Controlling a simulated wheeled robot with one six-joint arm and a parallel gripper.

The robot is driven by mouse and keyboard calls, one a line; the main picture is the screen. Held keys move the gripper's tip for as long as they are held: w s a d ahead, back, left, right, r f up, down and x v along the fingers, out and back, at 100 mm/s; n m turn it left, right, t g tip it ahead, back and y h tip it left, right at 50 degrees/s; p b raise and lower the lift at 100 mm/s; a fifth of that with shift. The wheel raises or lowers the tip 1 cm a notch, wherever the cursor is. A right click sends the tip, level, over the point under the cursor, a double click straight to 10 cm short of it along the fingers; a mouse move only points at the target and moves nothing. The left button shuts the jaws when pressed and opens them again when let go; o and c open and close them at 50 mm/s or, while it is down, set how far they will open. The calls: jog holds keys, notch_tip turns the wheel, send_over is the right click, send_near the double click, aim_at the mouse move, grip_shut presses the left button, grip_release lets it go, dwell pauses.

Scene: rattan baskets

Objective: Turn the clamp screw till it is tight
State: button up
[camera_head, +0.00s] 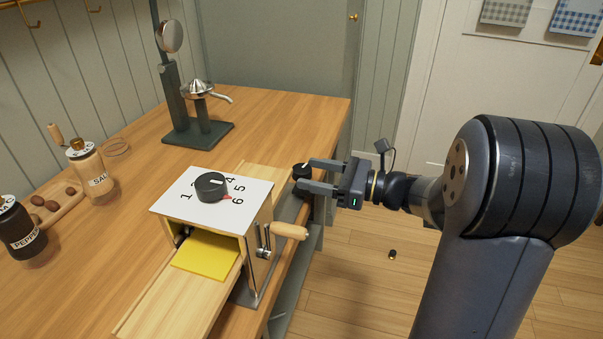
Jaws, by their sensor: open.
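The clamp screw's head appears to be the small black knob (300,171) at the right edge of the table, behind the pasta machine (256,215). A light mark shows on its top. My gripper (309,175) reaches in from the right with its jaws open. Its two fingertips are at the knob's right side, one at the far side and one at the near side. I cannot tell whether they touch it. The screw's shaft and the clamp under the knob are hidden.
The machine has a numbered dial (211,187), a wooden crank handle (289,231) jutting right, and a yellow sheet (207,256) at its front. A dark green press (198,128) stands behind. Salt (92,170) and pepper (20,230) mills stand left. The floor at right is mostly clear.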

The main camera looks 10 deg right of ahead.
aim_at(302, 169)
jog(key=shift+x, duration=1.6)
jog(key=shift+c, duration=0.6)
jog(key=c, duration=0.8)
jog(key=shift+c, duration=0.2)
jog(key=shift+m+t+h, duration=0.3)
jog(key=shift+m+t, duration=0.1)
jog(key=shift+t, duration=0.1)
